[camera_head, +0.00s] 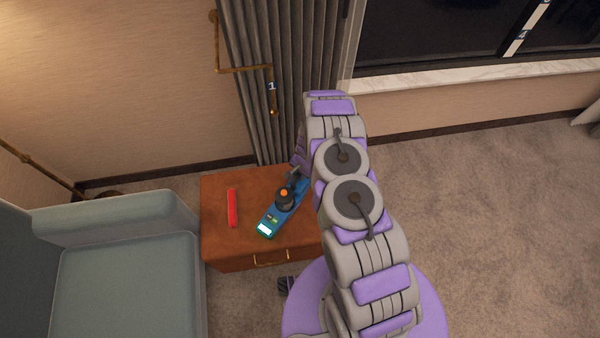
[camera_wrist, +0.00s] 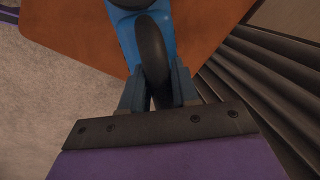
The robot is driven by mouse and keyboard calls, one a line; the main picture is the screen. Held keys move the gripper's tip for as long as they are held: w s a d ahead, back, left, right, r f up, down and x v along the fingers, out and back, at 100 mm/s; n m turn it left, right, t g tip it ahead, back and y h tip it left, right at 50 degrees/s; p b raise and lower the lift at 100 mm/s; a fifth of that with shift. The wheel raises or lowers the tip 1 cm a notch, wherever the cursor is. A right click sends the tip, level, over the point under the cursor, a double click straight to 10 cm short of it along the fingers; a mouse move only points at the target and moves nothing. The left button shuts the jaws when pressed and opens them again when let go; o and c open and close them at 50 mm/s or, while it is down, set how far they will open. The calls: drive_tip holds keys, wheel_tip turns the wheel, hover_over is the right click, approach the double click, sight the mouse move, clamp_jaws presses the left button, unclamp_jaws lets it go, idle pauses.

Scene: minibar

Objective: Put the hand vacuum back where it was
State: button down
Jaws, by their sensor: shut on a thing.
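The hand vacuum (camera_head: 270,222) is blue with a dark round part and an orange button. It is over the top of the brown wooden cabinet (camera_head: 216,185), at its right side. I cannot tell whether it touches the top. My gripper (camera_head: 296,174) is at its far end, partly hidden by my arm. In the wrist view, the fingers of my gripper (camera_wrist: 158,92) are shut on the dark curved handle of the blue vacuum (camera_wrist: 182,30).
A red object (camera_head: 232,208) lies on the cabinet's left side. A blue-green armchair (camera_head: 125,275) stands left of the cabinet. Carpet (camera_head: 480,220) on the right is clear.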

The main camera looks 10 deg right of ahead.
drive_tip(key=shift+w+d+f, duration=0.1)
drive_tip(key=shift+w+d, duration=0.1)
drive_tip(key=shift+w, duration=0.85)
wheel_tip(320, 180, down, 4)
drive_tip(key=shift+s+r+b, duration=0.1)
drive_tip(key=shift+r+b, duration=0.1)
drive_tip(key=shift+b, duration=0.3)
drive_tip(key=c, duration=0.8)
unclamp_jaws()
drive_tip(key=shift+c, duration=0.2)
drive_tip(key=shift+r, duration=0.1)
